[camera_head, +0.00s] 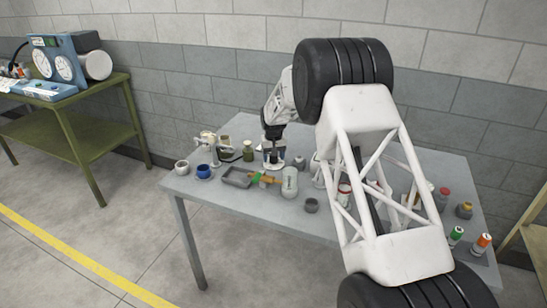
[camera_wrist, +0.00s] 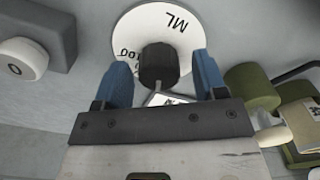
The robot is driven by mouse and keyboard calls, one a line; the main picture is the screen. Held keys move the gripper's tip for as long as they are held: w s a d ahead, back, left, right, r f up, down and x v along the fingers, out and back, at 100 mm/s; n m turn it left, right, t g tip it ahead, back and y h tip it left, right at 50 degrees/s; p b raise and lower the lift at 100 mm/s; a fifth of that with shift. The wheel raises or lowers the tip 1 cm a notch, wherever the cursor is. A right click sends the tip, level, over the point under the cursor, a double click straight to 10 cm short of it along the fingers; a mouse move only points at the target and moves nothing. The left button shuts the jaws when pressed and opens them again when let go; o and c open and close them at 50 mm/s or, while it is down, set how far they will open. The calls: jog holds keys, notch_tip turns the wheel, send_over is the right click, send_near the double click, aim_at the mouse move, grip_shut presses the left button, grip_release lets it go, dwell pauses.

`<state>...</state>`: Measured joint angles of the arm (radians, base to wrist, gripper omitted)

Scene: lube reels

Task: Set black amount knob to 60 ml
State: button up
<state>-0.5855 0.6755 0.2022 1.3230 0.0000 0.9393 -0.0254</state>
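In the wrist view a black knob (camera_wrist: 158,65) stands on a round white dial (camera_wrist: 128,35) printed with "ML" and a partly covered number that looks like "100". My gripper (camera_wrist: 162,72) is open. Its two blue fingers are on the left and right of the knob, with a visible gap on each side. I cannot tell the knob's setting, and no pointer is clear.
In the wrist view a white knob (camera_wrist: 22,60) marked "0" is at left, and a green object (camera_wrist: 253,87) is close on the right. In the head view a grey tray (camera_head: 236,179), a blue cup (camera_head: 204,171) and a clear jar (camera_head: 290,181) crowd the table.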

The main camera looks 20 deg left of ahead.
jog(key=shift+r, duration=0.1)
jog(key=shift+r, duration=3.8)
